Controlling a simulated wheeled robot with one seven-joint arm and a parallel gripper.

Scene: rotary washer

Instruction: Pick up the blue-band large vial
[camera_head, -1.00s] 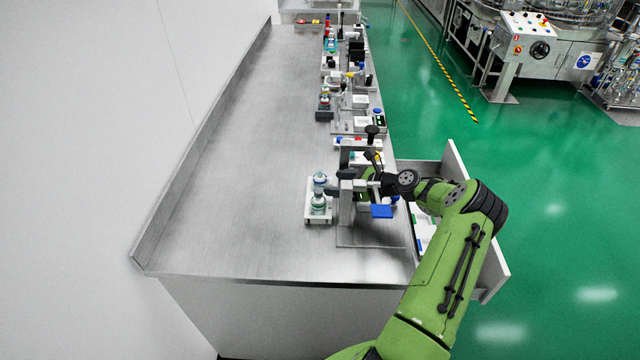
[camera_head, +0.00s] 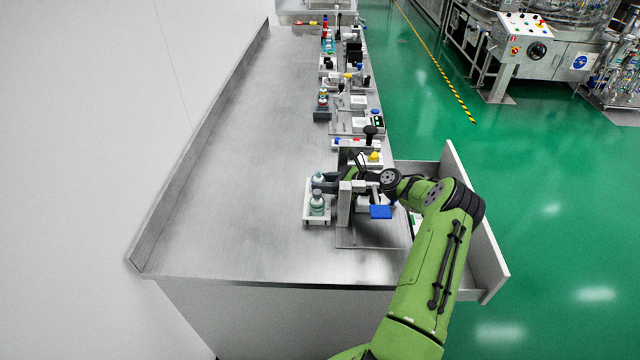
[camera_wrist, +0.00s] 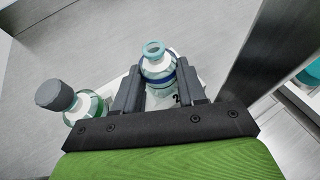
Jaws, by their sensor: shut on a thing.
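The blue-band large vial (camera_wrist: 158,66) is a clear, open-necked bottle with a blue ring, seen in the wrist view between the two fingers. My gripper (camera_wrist: 158,88) is shut on it, one finger on each side. In the head view, my gripper (camera_head: 325,176) reaches over the back of a small white tray (camera_head: 309,219), and the arm and fingers mostly hide the held vial there. A second vial with a green band and grey stopper (camera_wrist: 73,101) stands to the left in the wrist view. It also shows at the front of the tray in the head view (camera_head: 317,204).
A grey metal stand (camera_head: 344,204) with a blue plate (camera_head: 381,211) is just right of the tray; its upright (camera_wrist: 262,50) is close to my gripper's right side. An open drawer (camera_head: 488,250) lies under my arm. The bench's left side is clear.

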